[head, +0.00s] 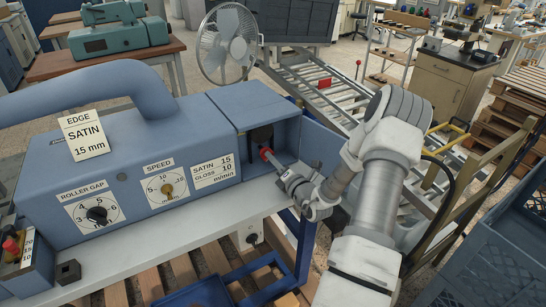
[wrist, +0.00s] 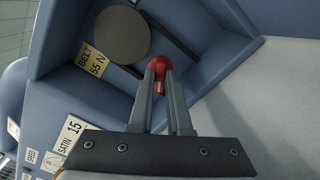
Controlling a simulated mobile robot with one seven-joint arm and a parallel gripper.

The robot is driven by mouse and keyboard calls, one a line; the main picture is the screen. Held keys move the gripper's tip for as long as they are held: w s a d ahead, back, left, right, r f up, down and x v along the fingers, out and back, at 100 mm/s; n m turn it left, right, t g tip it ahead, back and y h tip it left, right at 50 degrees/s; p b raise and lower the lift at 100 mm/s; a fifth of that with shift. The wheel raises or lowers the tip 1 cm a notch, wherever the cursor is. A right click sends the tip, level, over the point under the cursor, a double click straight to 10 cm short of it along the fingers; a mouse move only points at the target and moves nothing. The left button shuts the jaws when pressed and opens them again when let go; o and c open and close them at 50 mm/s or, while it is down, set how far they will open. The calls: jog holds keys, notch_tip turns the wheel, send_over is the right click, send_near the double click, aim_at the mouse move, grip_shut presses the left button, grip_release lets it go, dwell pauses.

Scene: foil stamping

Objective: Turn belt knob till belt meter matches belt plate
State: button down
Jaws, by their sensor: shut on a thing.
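The red belt knob (head: 265,153) is inside the open recess at the right end of the blue machine (head: 130,140). In the wrist view the red knob (wrist: 159,62) sits between my fingertips. My gripper (wrist: 161,76) is shut on it, reaching in from the right in the head view (head: 274,162). The yellow belt plate (wrist: 91,59) reads "BELT 55 N" on the recess wall. A plain dark round disc (wrist: 122,35) is beside it; I see no scale or needle on it. I cannot make out a belt meter reading in either view.
The recess walls stand close around my fingers. The speed dial (head: 167,189), roller gap dial (head: 96,214) and a "SATIN 15, GLOSS 10" plate (head: 214,171) are on the machine's front. An "EDGE SATIN 15 mm" card (head: 84,135) stands on top. A fan (head: 229,43) stands behind.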

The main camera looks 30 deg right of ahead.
jog(key=shift+m, duration=0.3)
jog(key=c, duration=0.9)
grip_release()
jog(key=shift+o, duration=0.2)
jog(key=s+a, duration=0.1)
jog(key=s, duration=1.6)
jog(key=shift+s+b, duration=0.25)
jog(key=shift+b, duration=0.05)
